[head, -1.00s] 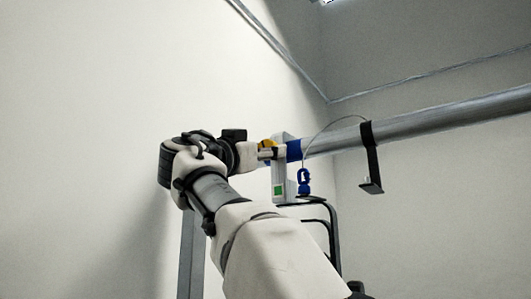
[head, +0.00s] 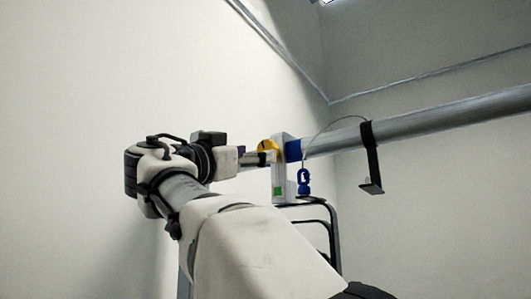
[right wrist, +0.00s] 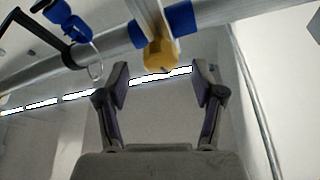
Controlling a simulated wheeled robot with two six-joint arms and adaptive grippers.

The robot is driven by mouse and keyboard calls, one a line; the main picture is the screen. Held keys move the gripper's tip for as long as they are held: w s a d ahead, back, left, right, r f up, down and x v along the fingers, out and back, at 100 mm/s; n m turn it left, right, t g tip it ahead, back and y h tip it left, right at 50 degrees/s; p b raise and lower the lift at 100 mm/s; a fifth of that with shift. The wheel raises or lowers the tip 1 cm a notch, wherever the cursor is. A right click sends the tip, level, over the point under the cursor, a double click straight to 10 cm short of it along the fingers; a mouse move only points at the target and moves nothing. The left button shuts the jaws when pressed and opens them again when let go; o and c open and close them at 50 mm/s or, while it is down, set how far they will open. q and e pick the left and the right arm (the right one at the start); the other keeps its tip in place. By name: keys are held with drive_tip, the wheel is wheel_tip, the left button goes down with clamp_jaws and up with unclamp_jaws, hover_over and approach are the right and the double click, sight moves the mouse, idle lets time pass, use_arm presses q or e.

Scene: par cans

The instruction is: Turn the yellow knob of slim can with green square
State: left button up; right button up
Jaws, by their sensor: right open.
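The yellow knob (head: 269,146) sits on the side of a slim white can (head: 278,176) that carries a green square (head: 279,191). The can hangs at the end of a grey pipe beside a blue band (head: 293,150). My right gripper (head: 262,158) is just left of the knob in the head view. In the right wrist view the yellow knob (right wrist: 161,56) lies beyond the open, empty fingers (right wrist: 160,88), roughly centred between them and apart from them. My left gripper is in no view.
The grey pipe (head: 430,119) runs off to the right. A black bracket (head: 371,160) and a thin cable loop hang from it. A blue clamp (head: 304,183) hangs right of the can. A black ladder-like frame (head: 325,213) stands below. Bare wall lies to the left.

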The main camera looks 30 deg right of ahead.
drive_tip(key=v, duration=0.7)
